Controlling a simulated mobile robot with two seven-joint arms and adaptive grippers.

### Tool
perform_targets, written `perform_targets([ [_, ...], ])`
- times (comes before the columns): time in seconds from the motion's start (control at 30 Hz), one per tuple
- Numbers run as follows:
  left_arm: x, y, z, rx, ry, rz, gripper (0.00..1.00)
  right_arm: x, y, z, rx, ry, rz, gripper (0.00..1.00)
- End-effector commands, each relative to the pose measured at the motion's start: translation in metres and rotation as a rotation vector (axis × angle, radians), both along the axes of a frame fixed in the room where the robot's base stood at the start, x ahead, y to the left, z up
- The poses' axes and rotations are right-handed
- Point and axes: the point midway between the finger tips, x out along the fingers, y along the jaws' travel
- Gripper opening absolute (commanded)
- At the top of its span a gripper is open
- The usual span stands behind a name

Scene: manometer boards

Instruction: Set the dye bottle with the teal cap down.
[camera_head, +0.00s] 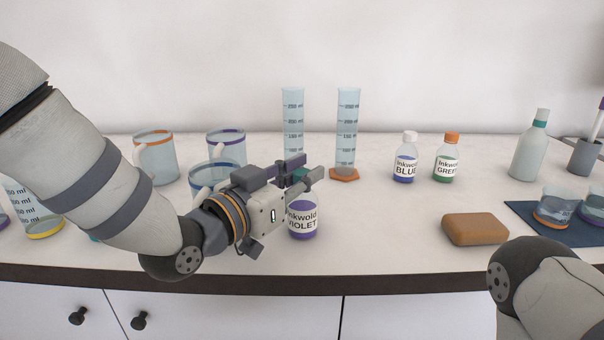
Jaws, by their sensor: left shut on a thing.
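The dye bottle with the teal cap (303,220) has a purple body and a white label reading "Inkwold VIOLET". My left gripper (300,180) is shut on it near the top, and the fingers hide most of the teal cap. The bottle is upright near the front of the white counter (390,240). I cannot tell whether its base touches the counter. Of my right arm, only a part shows at the lower right; its gripper is out of view.
Two graduated cylinders (347,125) stand behind the gripper. Several glass mugs (156,158) are at the left. A blue dye bottle (405,160), a green dye bottle (447,160) and a brown sponge (475,229) are at the right. Counter between violet bottle and sponge is clear.

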Motion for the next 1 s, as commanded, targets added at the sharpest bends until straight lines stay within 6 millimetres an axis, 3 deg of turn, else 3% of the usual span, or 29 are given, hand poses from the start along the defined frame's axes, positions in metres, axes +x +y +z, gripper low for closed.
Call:
perform_targets([
  [0.33,0.000,0.000,-0.002,0.001,-0.004,0.001,0.00,0.001,0.000,0.000,0.000,-0.002,0.000,0.40],
  [0.37,-0.001,0.000,-0.001,0.001,-0.004,0.001,0.27,0.001,0.000,0.001,0.000,-0.002,0.000,0.40],
  [0.43,-0.001,0.000,-0.001,0.001,-0.004,0.001,0.40,0.001,0.000,0.001,0.000,-0.003,0.000,0.40],
  [0.8,-0.002,0.001,0.005,0.001,-0.004,0.001,0.40,0.002,0.000,0.002,0.000,-0.007,0.000,0.40],
  [1.0,-0.036,0.028,0.007,-0.001,-0.006,0.002,0.40,0.009,0.000,0.009,0.000,-0.031,0.000,0.40],
])
